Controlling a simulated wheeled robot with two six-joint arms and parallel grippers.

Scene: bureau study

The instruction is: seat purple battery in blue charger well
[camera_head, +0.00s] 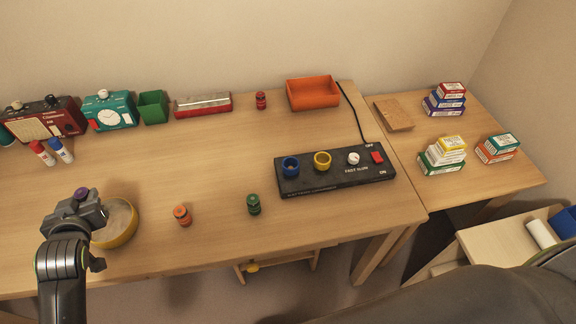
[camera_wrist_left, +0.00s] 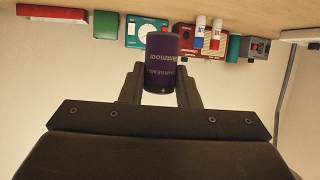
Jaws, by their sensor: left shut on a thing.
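My left gripper (camera_head: 82,208) is at the left of the head view, above the desk beside a yellow bowl (camera_head: 126,236). It is shut on the purple battery (camera_wrist_left: 163,62), which shows clearly between the fingers in the left wrist view; only its top shows in the head view (camera_head: 82,194). The black charger (camera_head: 310,184) lies on the right part of the desk, well away from the gripper. Its blue well (camera_head: 290,166) is at its left end, beside a yellow well (camera_head: 322,160). The right gripper is not in view.
An orange battery (camera_head: 182,215) and a green battery (camera_head: 253,204) stand near the desk's front edge, between gripper and charger. A red battery (camera_head: 260,100) and an orange tray (camera_head: 313,93) are at the back. The middle of the desk is clear.

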